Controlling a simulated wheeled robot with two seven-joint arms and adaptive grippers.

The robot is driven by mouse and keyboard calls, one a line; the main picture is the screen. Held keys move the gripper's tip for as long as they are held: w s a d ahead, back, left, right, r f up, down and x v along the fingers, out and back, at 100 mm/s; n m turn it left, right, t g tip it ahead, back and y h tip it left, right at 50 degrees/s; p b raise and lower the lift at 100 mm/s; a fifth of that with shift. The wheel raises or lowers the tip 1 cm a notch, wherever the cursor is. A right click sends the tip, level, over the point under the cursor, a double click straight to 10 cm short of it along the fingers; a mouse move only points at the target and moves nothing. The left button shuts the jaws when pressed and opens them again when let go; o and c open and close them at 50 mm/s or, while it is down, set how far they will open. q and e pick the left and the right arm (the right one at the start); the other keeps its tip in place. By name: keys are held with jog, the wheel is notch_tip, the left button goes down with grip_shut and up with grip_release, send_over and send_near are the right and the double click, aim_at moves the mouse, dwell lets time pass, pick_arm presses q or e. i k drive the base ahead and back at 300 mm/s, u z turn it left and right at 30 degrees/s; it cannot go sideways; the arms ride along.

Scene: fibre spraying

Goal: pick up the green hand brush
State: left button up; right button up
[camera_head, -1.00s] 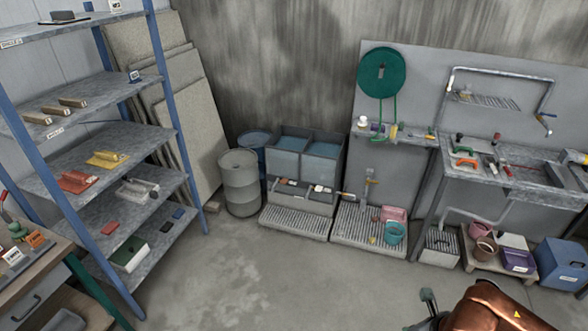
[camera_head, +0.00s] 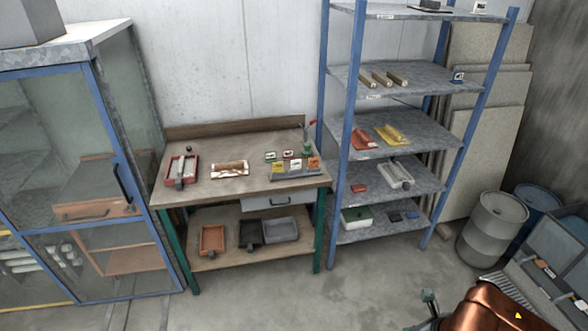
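I cannot make out a green hand brush in this view. Green things that show are a small green tool (camera_head: 306,148) with a red handle at the bench's back right corner, and a white box with a green top (camera_head: 356,216) on a low shelf. My copper-coloured arm (camera_head: 490,308) shows at the bottom right. A small grey-green part (camera_head: 428,297) beside it seems to be a piece of my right gripper; its opening cannot be made out. My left gripper is out of view.
A wooden workbench (camera_head: 235,188) stands in the middle, a blue-framed cabinet (camera_head: 125,190) at left. A blue shelving rack (camera_head: 338,140) holds red and yellow tools. A grey drum (camera_head: 492,230) and leaning boards stand at right. Floor in front is clear.

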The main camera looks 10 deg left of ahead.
aim_at(306, 152)
jog(key=u, duration=0.15)
jog(key=i, duration=1.1)
jog(key=z, duration=0.05)
